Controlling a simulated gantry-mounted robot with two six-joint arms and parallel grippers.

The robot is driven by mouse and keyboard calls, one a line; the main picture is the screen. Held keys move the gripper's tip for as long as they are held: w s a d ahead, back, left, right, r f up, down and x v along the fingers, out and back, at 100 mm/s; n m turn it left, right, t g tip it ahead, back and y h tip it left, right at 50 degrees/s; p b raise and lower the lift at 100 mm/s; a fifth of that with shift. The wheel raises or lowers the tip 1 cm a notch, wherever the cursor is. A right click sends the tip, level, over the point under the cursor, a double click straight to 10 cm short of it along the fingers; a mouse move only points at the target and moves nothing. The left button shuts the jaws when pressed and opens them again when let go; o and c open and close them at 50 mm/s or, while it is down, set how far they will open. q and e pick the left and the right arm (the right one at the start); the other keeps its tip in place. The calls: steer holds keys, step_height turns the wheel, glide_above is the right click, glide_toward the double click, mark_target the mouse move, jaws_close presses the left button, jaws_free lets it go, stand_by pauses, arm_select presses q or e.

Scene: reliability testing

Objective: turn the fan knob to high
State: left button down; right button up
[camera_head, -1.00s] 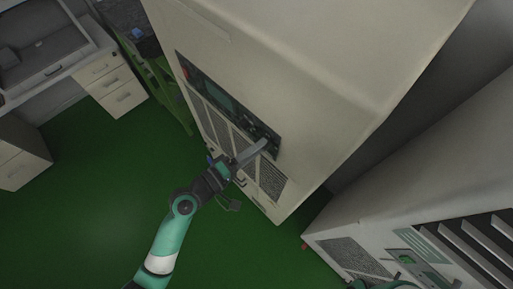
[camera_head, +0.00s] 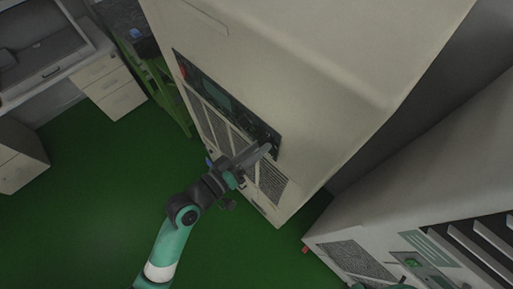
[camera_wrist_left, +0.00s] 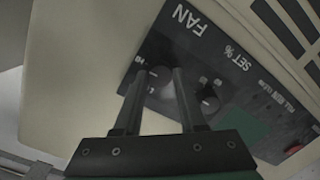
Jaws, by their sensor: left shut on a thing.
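The dark control panel (camera_head: 225,98) is on the face of a large beige cabinet. In the left wrist view the panel (camera_wrist_left: 240,75) carries the white word FAN, with the fan knob (camera_wrist_left: 160,73) below it. My left gripper (camera_head: 268,148) reaches the panel's lower right end. In the left wrist view its two fingertips (camera_wrist_left: 161,74) lie on either side of the fan knob, shut on it. The fingers partly hide the knob, so I cannot read its setting.
A second knob (camera_wrist_left: 208,101) sits close beside the right finger, under SET %. A red button (camera_wrist_left: 293,147) is farther along the panel. A second pale cabinet (camera_head: 420,200) stands at the right. Green floor (camera_head: 90,190) is open at the left.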

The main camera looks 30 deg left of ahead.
arm_select(q)
steer(key=shift+m, duration=0.4)
steer(key=shift+c, duration=2.4)
jaws_free()
steer(key=shift+s, duration=0.1)
steer(key=b+v, duration=0.2)
steer(key=v, duration=0.9)
steer(key=shift+s, duration=0.25)
steer(key=shift+r, duration=0.15)
